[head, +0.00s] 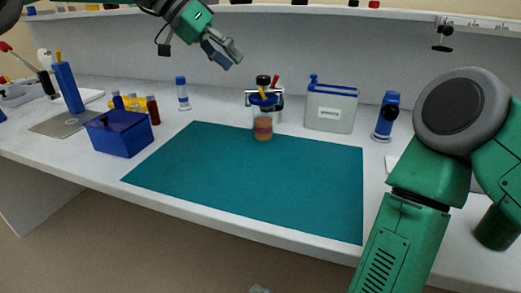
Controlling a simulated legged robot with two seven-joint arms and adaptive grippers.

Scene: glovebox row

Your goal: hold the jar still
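A small clear jar (263,128) with orange-brown contents stands upright near the back edge of the teal mat (250,185). Its top looks dark blue with a bit of yellow; details there are too small to tell. My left gripper (231,62) comes in from the upper left and hangs in the air above and left of the jar, clear of it. Its two fingers look apart with nothing between them. My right arm (405,235) fills the right side; its gripper is out of the picture. Nothing of mine touches the jar.
Close behind the jar is a black-and-white item (277,100) with a red part. A labelled grey container (331,106) and blue-capped bottles (183,93) (386,117) stand along the back. A blue box (120,133) sits left of the mat. The mat's front is clear.

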